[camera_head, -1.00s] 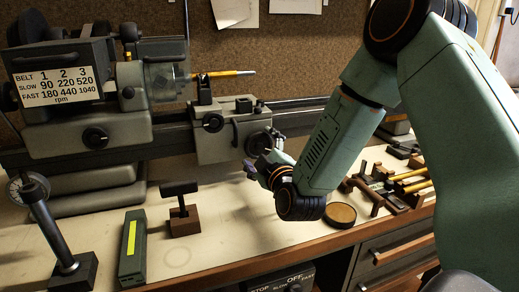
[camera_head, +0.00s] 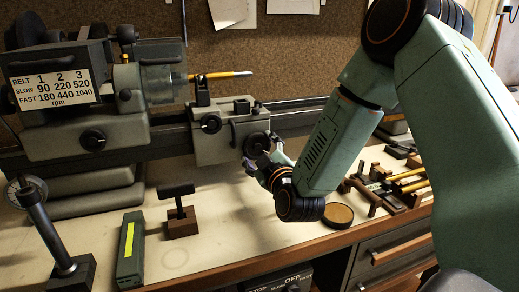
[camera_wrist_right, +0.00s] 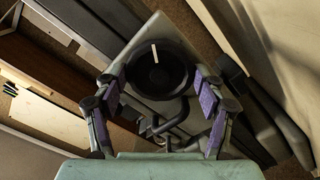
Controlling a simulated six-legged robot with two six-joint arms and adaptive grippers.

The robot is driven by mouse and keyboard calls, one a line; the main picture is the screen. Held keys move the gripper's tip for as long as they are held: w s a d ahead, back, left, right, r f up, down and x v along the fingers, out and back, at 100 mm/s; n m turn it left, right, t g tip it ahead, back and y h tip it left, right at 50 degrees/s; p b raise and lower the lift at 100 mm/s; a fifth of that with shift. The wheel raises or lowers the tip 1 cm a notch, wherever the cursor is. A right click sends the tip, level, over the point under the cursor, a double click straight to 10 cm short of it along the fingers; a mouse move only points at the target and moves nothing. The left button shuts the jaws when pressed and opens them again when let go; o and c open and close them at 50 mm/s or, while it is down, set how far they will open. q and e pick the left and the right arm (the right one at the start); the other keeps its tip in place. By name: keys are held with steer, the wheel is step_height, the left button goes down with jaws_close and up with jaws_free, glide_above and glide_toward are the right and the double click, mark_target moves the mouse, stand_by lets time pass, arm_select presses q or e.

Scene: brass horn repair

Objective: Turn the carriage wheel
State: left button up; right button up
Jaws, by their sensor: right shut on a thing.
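The carriage wheel (camera_head: 258,142) is a dark round handwheel on the front of the lathe carriage (camera_head: 222,142). In the right wrist view the wheel (camera_wrist_right: 161,72) shows face on, with a pale line on its dark face. My right gripper (camera_head: 257,157) reaches it from the front right. In the right wrist view, the two purple-padded fingers of the gripper (camera_wrist_right: 160,84) stand on opposite sides of the wheel, shut on its rim. The finger contact is small and partly hidden in the head view. My left gripper is not in view.
The grey headstock (camera_head: 90,130) stands at the left. A T-handled tool in a wooden block (camera_head: 182,222), a green box (camera_head: 130,248) and a round brown tin (camera_head: 339,215) stand on the bench. Wooden racks and tools (camera_head: 385,190) lie to the right of my arm.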

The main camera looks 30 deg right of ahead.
steer(key=m, duration=0.3)
steer(key=shift+a, duration=0.1)
steer(key=m, duration=0.3)
steer(key=shift+s+f, duration=0.1)
steer(key=shift+f, duration=0.15)
stand_by(0.8)
steer(key=o, duration=1.2)
steer(key=shift+w+a, duration=0.2)
steer(key=shift+a, duration=0.05)
steer(key=shift+c, duration=0.2)
steer(key=shift+s+d+r, duration=0.15)
steer(key=shift+s+r, duration=0.05)
steer(key=shift+s, duration=0.05)
steer(key=v, duration=0.7)
